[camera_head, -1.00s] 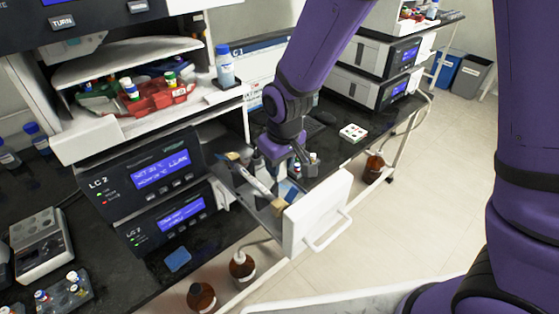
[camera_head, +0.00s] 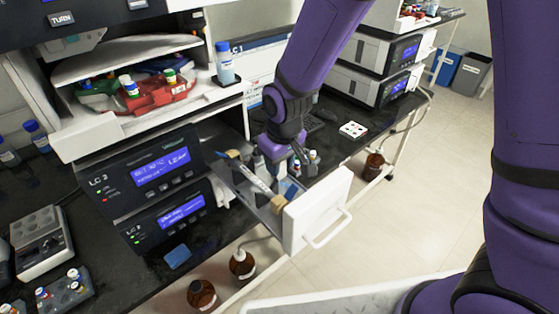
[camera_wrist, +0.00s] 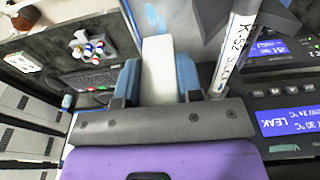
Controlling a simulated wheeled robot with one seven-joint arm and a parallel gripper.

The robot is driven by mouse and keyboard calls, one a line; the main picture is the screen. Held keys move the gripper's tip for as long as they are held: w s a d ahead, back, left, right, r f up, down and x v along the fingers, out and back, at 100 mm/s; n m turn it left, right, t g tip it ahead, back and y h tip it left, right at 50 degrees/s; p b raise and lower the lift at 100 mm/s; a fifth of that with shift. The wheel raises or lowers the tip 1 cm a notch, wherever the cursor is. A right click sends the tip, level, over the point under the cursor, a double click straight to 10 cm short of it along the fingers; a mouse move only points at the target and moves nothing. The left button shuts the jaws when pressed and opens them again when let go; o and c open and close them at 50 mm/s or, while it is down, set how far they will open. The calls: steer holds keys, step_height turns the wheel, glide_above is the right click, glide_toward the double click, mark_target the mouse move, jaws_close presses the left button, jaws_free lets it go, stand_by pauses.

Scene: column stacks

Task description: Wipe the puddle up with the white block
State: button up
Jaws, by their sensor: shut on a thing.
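My gripper (camera_wrist: 159,78) is shut on the white block (camera_wrist: 157,62), which sits between its two blue fingers. The block's far end reaches toward blue wet-looking streaks, the puddle (camera_wrist: 154,18), on a pale surface at the top of the wrist view. I cannot tell whether the block touches that surface. In the head view my gripper (camera_head: 287,160) is low over the open drawer (camera_head: 316,212), behind its white front. A blue patch shows inside the drawer beside the gripper; the block is mostly hidden there.
Instrument displays (camera_head: 161,172) are left of the drawer. A blue pad (camera_head: 178,257) lies on the black bench; brown bottles (camera_head: 243,265) stand below.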

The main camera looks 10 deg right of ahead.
steer(key=shift+f, duration=0.3)
steer(key=shift+s+d, duration=0.1)
steer(key=shift+s+d+r, duration=0.1)
steer(key=shift+s+d, duration=0.3)
steer(key=shift+s, duration=0.15)
steer(key=shift+s+d, duration=0.55)
steer(key=shift+s, duration=0.35)
steer(key=shift+w+a, duration=0.1)
steer(key=shift+w, duration=0.1)
steer(key=shift+w+a, duration=0.25)
steer(key=shift+w, duration=0.1)
steer(key=shift+w+a+r, duration=0.1)
